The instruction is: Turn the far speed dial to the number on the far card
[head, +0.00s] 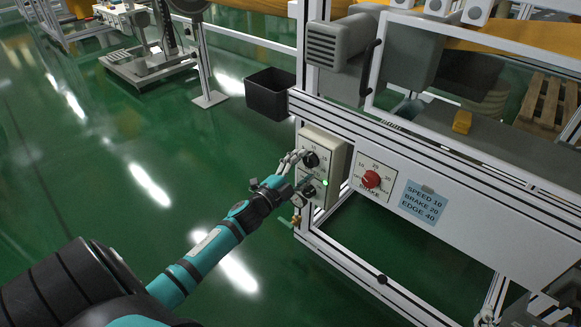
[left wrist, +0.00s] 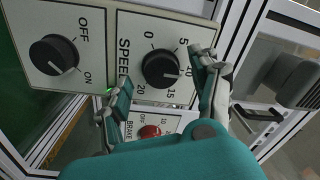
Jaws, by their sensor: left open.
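The black speed dial (head: 311,159) is the upper dial on a beige control box, and in the left wrist view it (left wrist: 160,70) has a scale from 0 to 20. Its white mark points close to 10, slightly toward 15. My left gripper (head: 298,171) is at the front of the box, open, with one finger on each side of the dial in the wrist view (left wrist: 163,76). I cannot tell whether the fingers touch it. A blue card (head: 424,201) on the panel reads SPEED 10, BRAKE 20, EDGE 40. My right gripper is not in view.
A black OFF/ON knob (left wrist: 54,54) sits beside the speed dial, pointing toward ON. A red brake dial (head: 371,179) is on the panel right of the box. A black bin (head: 270,93) is behind. Green floor is open at left.

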